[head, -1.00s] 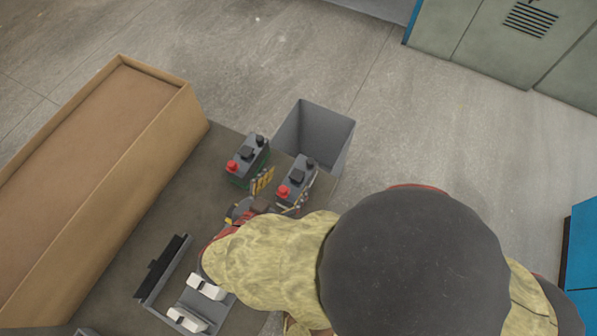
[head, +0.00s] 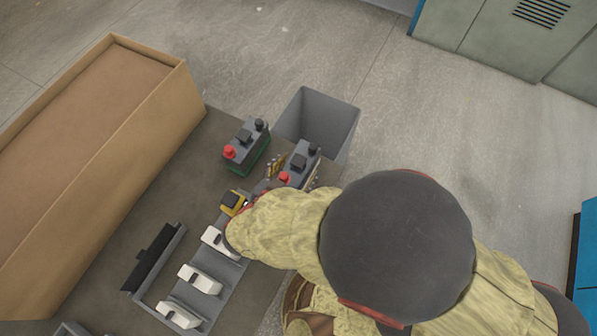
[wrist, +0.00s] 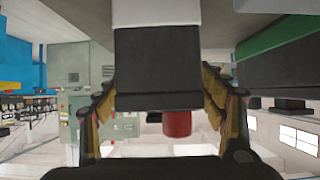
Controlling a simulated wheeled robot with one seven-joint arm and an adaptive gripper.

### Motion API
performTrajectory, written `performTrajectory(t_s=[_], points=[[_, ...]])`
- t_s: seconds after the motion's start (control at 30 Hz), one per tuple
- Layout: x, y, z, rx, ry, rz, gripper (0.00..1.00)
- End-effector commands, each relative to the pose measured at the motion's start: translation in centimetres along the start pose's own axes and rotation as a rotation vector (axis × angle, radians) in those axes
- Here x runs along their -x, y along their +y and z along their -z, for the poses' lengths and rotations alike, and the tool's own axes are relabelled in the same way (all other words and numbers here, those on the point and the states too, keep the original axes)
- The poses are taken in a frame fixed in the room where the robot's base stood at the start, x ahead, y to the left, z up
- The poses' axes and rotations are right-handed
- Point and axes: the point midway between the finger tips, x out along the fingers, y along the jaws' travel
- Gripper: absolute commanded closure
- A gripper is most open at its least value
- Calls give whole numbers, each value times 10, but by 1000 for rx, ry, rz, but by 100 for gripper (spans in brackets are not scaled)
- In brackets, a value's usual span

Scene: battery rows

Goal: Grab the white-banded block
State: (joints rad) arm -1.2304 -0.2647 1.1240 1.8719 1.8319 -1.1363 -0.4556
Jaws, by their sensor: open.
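The white-banded block (head: 300,160) stands upright on the dark table in the head view, a dark grey battery with a red and a black terminal on top. My gripper (head: 293,174) is open around it, with one finger on each side; my arm hides its near lower part. In the wrist view the block (wrist: 157,65) fills the space between the fingers of my gripper (wrist: 163,105), with its white band (wrist: 155,12) at the top and red terminal below. I cannot tell whether the fingers touch it.
A green-banded block (head: 246,145) stands just left of it, close to my left finger; it also shows in the wrist view (wrist: 280,65). A grey open bin (head: 318,118) is behind. A long cardboard box (head: 165,130) lies left. White pieces (head: 200,279) sit in a grey tray at lower left.

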Motion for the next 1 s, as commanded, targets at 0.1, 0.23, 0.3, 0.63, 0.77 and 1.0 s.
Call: performTrajectory(t_s=[0.1, 0.23, 0.3, 0.63, 0.77, 1.0], points=[[-9, 0, 0, -2, 0, 0, 30], [-10, -1, 0, -1, 0, 1, 30], [-10, -1, 1, -1, 0, 2, 30], [-10, 0, 0, 0, 0, 1, 45], [-10, 0, 0, 0, 0, 1, 53], [-10, 0, 0, 0, 0, 1, 66]])
